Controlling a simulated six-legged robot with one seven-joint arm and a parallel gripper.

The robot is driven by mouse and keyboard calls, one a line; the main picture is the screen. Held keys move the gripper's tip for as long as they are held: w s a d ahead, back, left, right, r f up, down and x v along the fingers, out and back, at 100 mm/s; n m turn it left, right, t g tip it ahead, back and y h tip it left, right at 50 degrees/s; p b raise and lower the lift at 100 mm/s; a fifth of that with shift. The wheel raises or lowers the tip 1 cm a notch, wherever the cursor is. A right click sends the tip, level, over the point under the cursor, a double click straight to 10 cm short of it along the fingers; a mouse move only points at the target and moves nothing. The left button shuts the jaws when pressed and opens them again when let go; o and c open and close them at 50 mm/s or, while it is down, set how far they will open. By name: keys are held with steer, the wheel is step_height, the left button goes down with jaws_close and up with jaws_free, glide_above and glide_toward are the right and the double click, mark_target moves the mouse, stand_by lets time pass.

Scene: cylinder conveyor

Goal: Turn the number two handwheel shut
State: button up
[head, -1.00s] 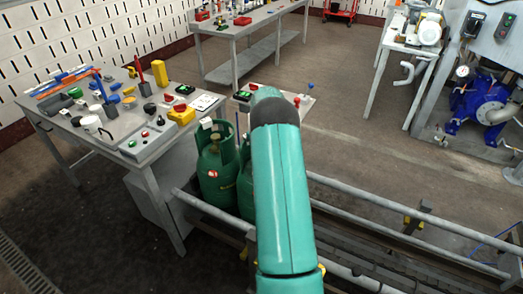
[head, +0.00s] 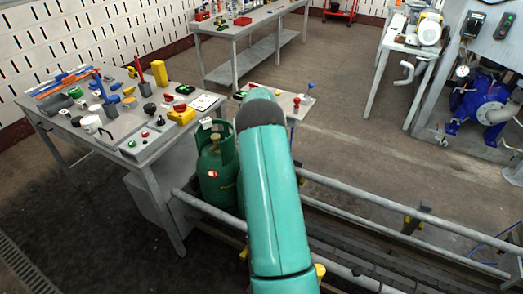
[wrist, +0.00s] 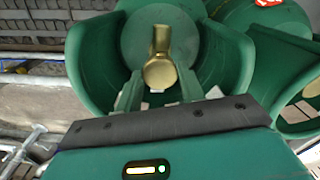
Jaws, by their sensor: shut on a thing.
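In the wrist view my gripper (wrist: 160,90) has its two green fingers inside the collar of a green gas cylinder (wrist: 90,60), one on each side of a brass valve part (wrist: 159,72) with a round end. The fingers are shut on the valve top; the exact contact is hard to see. I cannot make out a separate handwheel or read a number. In the head view a green cylinder (head: 215,172) with a red-and-white label stands left of my arm. My arm hides the gripper there.
A second green collar (wrist: 285,70) stands close on the right in the wrist view. Grey rails (head: 400,225) run beside the cylinders. A bench (head: 150,135) with tools stands at left. A blue pump (head: 482,100) is at right. The middle floor is open.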

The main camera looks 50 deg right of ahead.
steer(key=shift+m, duration=0.3)
steer(key=o, duration=1)
steer(key=shift+c, duration=0.2)
steer(key=shift+r, duration=0.15)
step_height(320, 180, up, 14)
steer(key=shift+f, duration=0.2)
